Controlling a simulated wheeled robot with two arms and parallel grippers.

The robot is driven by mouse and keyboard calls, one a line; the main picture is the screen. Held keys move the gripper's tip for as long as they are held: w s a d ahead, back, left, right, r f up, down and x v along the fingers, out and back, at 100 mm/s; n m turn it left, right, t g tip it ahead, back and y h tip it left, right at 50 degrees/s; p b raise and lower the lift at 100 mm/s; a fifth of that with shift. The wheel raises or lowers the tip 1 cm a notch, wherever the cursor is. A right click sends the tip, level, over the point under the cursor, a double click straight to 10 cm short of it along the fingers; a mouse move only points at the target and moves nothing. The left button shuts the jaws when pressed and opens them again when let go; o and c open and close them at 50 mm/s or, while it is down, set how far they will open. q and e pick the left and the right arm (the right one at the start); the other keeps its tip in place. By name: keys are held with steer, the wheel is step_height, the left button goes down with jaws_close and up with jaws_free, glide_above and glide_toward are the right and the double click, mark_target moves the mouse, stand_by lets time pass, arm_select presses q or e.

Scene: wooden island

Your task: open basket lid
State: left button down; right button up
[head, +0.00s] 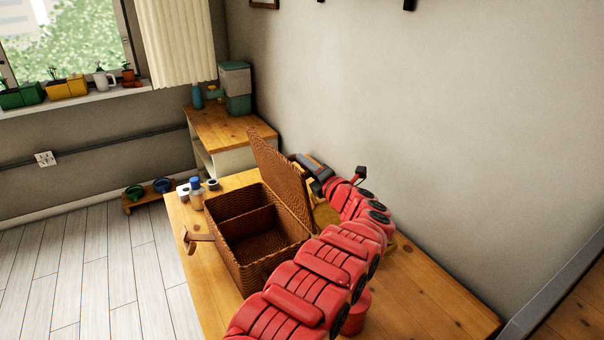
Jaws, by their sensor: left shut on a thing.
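The brown wicker basket (235,262) stands on the wooden island (420,290). Its top is open and shows an empty-looking inside with a divider. The basket lid (275,165) stands raised, about upright, along the basket's right side. My red left arm covers the basket's near right corner. My right gripper is not in view.
Small bottles and jars (196,192) stand on the island beyond the basket. A lower cabinet (222,128) with a green and grey container (236,88) is behind. The wall (430,120) is close on the right.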

arm_select(q)
steer(key=shift+d+f, duration=0.15)
stand_by(0.3)
steer(key=c, duration=0.7)
jaws_free()
